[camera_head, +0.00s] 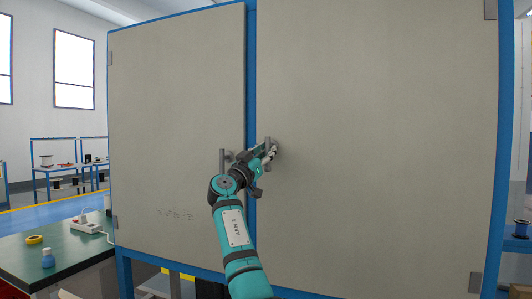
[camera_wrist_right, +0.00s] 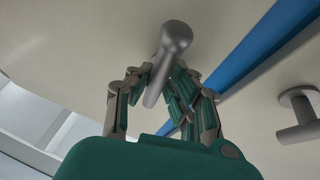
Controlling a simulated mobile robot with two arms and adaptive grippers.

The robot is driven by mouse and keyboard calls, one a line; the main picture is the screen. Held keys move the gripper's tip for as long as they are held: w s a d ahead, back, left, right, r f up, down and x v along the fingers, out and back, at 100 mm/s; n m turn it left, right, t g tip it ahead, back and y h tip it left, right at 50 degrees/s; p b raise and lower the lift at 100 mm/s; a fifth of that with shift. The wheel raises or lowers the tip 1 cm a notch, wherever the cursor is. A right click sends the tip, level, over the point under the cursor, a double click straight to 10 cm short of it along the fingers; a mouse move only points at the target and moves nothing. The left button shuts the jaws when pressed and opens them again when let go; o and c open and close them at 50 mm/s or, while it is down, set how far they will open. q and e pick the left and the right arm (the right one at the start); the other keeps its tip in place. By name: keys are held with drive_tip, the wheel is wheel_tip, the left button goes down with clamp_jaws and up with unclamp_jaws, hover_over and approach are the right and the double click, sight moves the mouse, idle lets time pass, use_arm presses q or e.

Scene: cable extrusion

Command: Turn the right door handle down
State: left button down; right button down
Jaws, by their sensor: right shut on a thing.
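The right door handle (camera_head: 267,142) is a grey bar on the large beige right door (camera_head: 390,120), near its left edge. It looks upright in the head view. My right gripper (camera_head: 269,153) reaches it from below left and partly covers it. In the right wrist view, the handle (camera_wrist_right: 172,45) passes between the fingers of my right gripper (camera_wrist_right: 156,88), which are shut on it. The left door handle (camera_head: 222,160), an upright grey bar, is on the left door (camera_head: 175,110); in the right wrist view it shows free at the right (camera_wrist_right: 299,112). My left gripper is out of view.
A blue frame post (camera_head: 251,75) runs between the two doors. My right forearm passes close to the left handle.

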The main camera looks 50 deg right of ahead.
drive_tip(key=c, duration=1.2)
unclamp_jaws()
drive_tip(key=shift+s+d, duration=0.15)
drive_tip(key=shift+s, duration=0.05)
drive_tip(key=shift+w, duration=0.1)
drive_tip(key=shift+a+f, duration=0.15)
drive_tip(key=shift+a, duration=0.25)
drive_tip(key=v, duration=1.1)
drive_tip(key=shift+a+f, duration=0.1)
drive_tip(key=shift+a, duration=0.05)
